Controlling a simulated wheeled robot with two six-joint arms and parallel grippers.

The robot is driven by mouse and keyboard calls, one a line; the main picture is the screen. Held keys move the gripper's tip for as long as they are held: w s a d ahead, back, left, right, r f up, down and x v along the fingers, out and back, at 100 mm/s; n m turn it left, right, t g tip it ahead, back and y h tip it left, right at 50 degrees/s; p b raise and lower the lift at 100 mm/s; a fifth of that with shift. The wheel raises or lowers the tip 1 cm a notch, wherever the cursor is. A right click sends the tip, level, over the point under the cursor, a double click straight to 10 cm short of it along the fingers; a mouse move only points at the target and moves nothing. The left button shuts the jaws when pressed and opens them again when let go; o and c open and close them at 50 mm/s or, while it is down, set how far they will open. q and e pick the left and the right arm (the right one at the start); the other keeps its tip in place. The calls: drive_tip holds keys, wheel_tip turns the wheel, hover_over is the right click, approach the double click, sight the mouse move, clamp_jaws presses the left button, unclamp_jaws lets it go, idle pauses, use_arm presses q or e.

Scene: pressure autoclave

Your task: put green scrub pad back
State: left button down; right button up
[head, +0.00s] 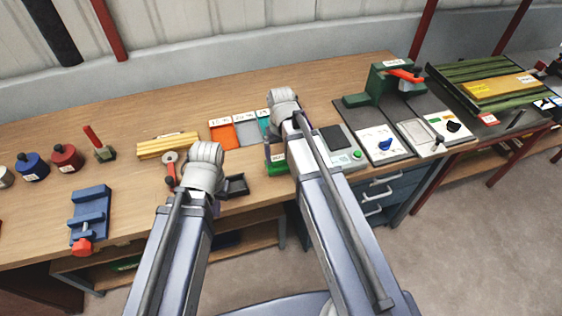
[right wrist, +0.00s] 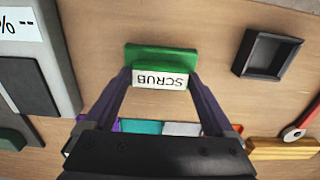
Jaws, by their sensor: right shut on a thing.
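The green scrub pad (right wrist: 160,60), with a white label reading SCRUB, is between the fingertips of my right gripper (right wrist: 160,80) in the right wrist view. The gripper is shut on it. In the head view part of the pad (head: 277,168) shows just left of my right wrist, over the front of the bench; I cannot tell whether it touches the wood. My left gripper (head: 205,182) is mostly hidden behind its own wrist in the head view, so its jaws cannot be made out.
A small black square tray (head: 236,186) stands between my arms. Orange (head: 235,134), grey and teal labelled panels lie behind it. A grey device with a dark screen (head: 332,138) stands right of my right gripper. A yellow block (head: 168,145) and blue vise-like fixture (head: 90,212) are left.

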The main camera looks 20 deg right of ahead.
sight(281, 157)
use_arm(q)
drive_tip(key=shift+f, duration=0.7)
use_arm(e)
drive_tip(key=shift+f, duration=0.65)
drive_tip(key=shift+f+b, duration=0.25)
drive_tip(key=shift+b, duration=0.2)
drive_tip(key=o, duration=1)
drive_tip(key=shift+r, duration=0.1)
use_arm(q)
drive_tip(key=shift+f, duration=0.15)
use_arm(e)
wheel_tip(281, 157, up, 12)
drive_tip(key=p, duration=1.3)
use_arm(q)
wheel_tip(281, 157, up, 12)
use_arm(e)
drive_tip(key=s+a+n+h, duration=0.1)
drive_tip(key=s+a+n, duration=0.2)
drive_tip(key=s+a, duration=0.7)
drive_tip(key=s, duration=0.4)
drive_tip(key=shift+s+a+r, duration=0.15)
drive_tip(key=shift+a+r, duration=0.05)
drive_tip(key=shift+a, duration=0.05)
